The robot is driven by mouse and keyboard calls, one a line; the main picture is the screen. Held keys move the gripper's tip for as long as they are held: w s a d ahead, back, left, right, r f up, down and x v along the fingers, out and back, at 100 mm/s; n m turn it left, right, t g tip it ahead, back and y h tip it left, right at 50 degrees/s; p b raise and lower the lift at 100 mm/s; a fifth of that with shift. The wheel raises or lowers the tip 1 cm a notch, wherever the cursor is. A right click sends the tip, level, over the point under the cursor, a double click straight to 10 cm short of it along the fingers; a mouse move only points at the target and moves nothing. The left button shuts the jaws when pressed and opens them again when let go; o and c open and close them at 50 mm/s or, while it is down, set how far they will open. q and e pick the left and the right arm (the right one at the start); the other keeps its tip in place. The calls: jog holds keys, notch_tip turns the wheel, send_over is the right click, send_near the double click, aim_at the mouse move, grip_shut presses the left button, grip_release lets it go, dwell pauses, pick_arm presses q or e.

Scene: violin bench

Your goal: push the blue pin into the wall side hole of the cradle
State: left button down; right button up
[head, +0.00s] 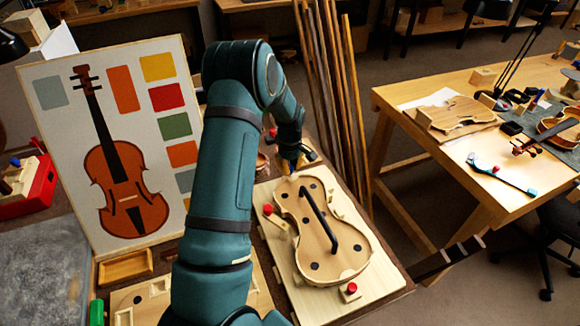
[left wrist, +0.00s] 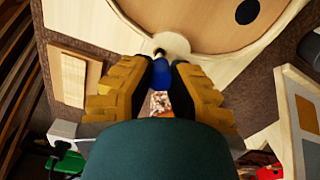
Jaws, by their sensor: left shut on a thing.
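My left gripper (head: 291,164) is at the far end of the cradle (head: 302,292), a pale board bearing a violin-shaped body (head: 318,253) with a black bar on top. In the left wrist view my left gripper's yellow fingers are shut on the blue pin (left wrist: 159,72). The pin's dark tip points at a pale wooden block (left wrist: 176,43) beside the violin body's rim. The tip is at or very near the block; I cannot tell whether it is inside a hole. The hole itself is hidden. My right gripper is not in view.
Red-headed pins (head: 268,209) (head: 351,288) stand at other blocks of the cradle. Upright wooden strips (head: 335,100) stand close beyond the bench to the right. A violin picture board (head: 120,150) stands at left. A second table (head: 480,110) is at right.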

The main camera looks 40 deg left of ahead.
aim_at(290, 166)
pick_arm(q)
jog(key=shift+f+b, duration=0.5)
jog(key=shift+f, duration=0.2)
jog(key=c, duration=1)
grip_release()
notch_tip(290, 166, up, 12)
